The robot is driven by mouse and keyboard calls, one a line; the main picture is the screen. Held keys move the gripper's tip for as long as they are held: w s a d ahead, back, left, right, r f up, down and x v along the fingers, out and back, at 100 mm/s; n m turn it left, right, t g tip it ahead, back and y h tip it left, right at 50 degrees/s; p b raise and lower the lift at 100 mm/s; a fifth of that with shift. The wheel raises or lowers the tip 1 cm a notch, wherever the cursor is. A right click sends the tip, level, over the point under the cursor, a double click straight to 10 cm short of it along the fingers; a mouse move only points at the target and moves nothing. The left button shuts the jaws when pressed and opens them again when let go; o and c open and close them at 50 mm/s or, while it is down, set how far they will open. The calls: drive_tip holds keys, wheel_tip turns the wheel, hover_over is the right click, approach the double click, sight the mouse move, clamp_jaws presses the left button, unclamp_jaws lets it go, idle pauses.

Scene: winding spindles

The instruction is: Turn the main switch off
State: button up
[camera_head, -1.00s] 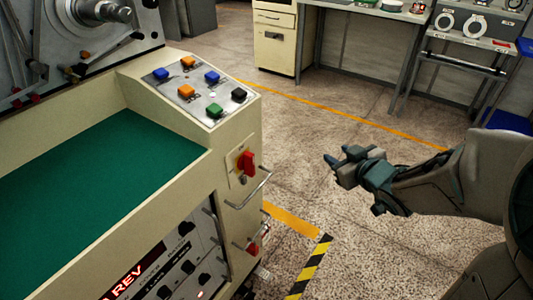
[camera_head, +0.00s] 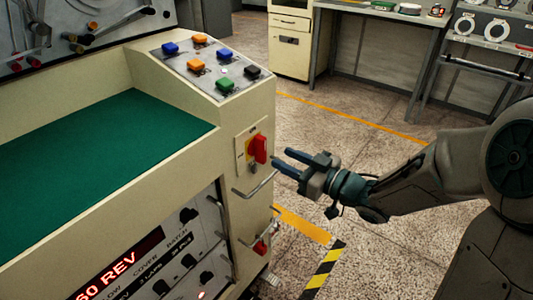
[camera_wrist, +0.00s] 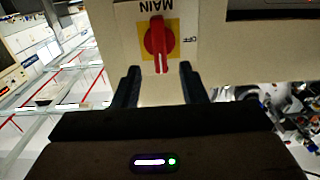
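The main switch (camera_head: 258,149) is a red rotary handle on a yellow plate, on the side face of the cream machine. In the wrist view the switch (camera_wrist: 157,42) appears upside down under the label MAIN, with OFF marked to its right; its red handle lies along the picture's vertical. My gripper (camera_head: 282,162) is just right of the switch in the head view, its fingers pointing at it. In the wrist view my gripper (camera_wrist: 157,72) is open, its two dark fingers apart below the switch handle. Nothing is between the fingertips, and they do not appear to touch the handle.
A metal bar handle (camera_head: 256,187) juts out below the switch. A second red knob (camera_head: 260,246) is lower on the same face. Coloured push buttons (camera_head: 213,68) sit on the sloped panel above. The floor right of the machine is open, with a bench (camera_head: 385,14) behind.

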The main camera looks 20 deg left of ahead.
sight(265, 149)
drive_tip(key=b+x, duration=0.1)
drive_tip(key=x, duration=0.5)
drive_tip(key=shift+w+a, duration=0.1)
drive_tip(key=shift+a, duration=0.15)
clamp_jaws()
